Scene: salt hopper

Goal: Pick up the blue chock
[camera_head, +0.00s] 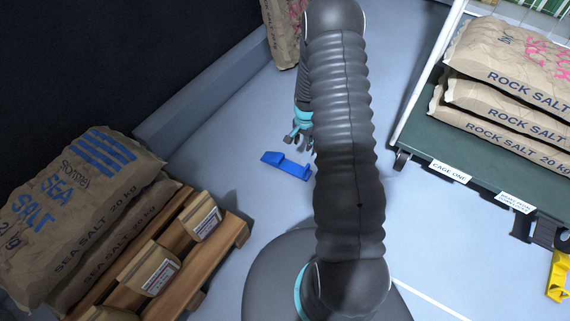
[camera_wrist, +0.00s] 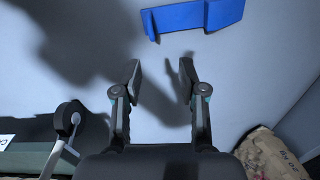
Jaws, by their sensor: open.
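The blue chock (camera_head: 287,165) lies on the pale floor left of my arm in the head view. It has a flat body with a raised end at each side. In the wrist view the blue chock (camera_wrist: 194,17) is at the top, beyond my fingertips. My gripper (camera_wrist: 159,72) is open and empty, its two fingers apart, with bare floor between them. In the head view my gripper (camera_head: 299,138) shows beside my arm, just above the chock in the picture; part of it is hidden by the arm.
A pallet (camera_head: 222,246) with sea salt sacks (camera_head: 70,205) stands at the left. A green cage base (camera_head: 440,150) with rock salt sacks (camera_head: 510,110) is at the right, with a yellow chock (camera_head: 559,277) near it. Another sack (camera_head: 284,36) stands behind my arm. Floor around the blue chock is clear.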

